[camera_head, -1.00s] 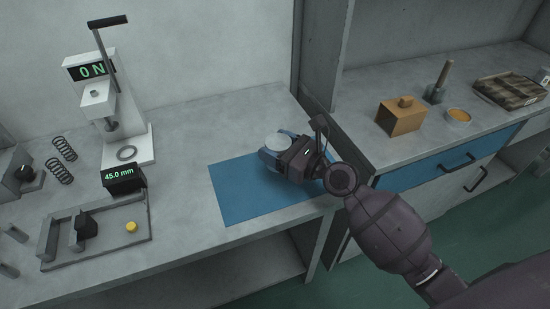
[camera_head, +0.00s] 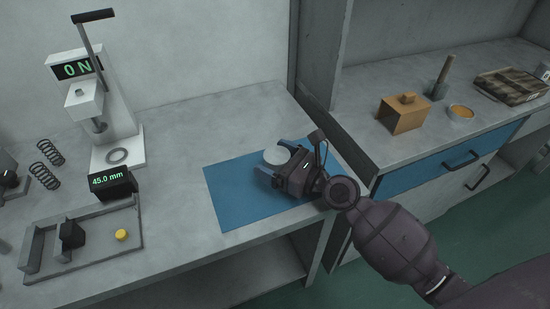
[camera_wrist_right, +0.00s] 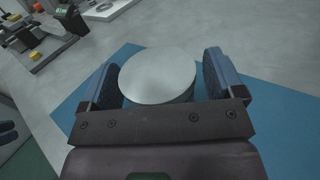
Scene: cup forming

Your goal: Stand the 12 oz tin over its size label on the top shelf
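The tin (camera_head: 276,155) is a short, pale grey metal cylinder with a flat, plain top. It is upright at the blue mat (camera_head: 235,195) on the bench, seen from above in the right wrist view (camera_wrist_right: 158,76). My right gripper (camera_head: 279,160) reaches in from the right, with one blue-padded finger on each side of the tin. The wrist view shows narrow gaps between the fingers (camera_wrist_right: 160,80) and the tin, so it looks open around it. The tin's underside is hidden.
A lever press (camera_head: 105,100) reading 0 N, a 45.0 mm display (camera_head: 110,183) and a grey fixture tray (camera_head: 85,235) with a yellow piece stand left. A divider wall (camera_head: 330,130) separates the right counter, which holds an orange-brown block (camera_head: 402,114). Bare bench lies behind the mat.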

